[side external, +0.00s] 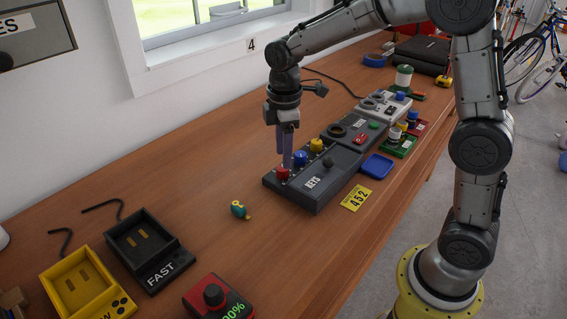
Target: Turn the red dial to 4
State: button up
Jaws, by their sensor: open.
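The red dial (283,174) sits at the left end of a dark grey panel marked KEYS (312,188), beside a blue dial (301,158) and a yellow dial (316,145). My gripper (286,163) points straight down at the red dial, with its fingers just above or around its top. I cannot tell if they touch it. The gripper is open, though the gap between the fingers is hard to see from here. The dial's pointer and number marks are too small to read. A card with a 4 (252,46) is on the wall below the window.
A yellow card reading 452 (356,198) and a blue tray (377,167) lie right of the panel. A small parrot figure (239,210) stands left of it. A FAST box (147,250), yellow box (80,285) and red dial box (217,299) are in front.

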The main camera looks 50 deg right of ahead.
aim_at(283, 172)
jog(key=shift+f, duration=2)
jog(key=shift+c, duration=0.2)
grip_shut()
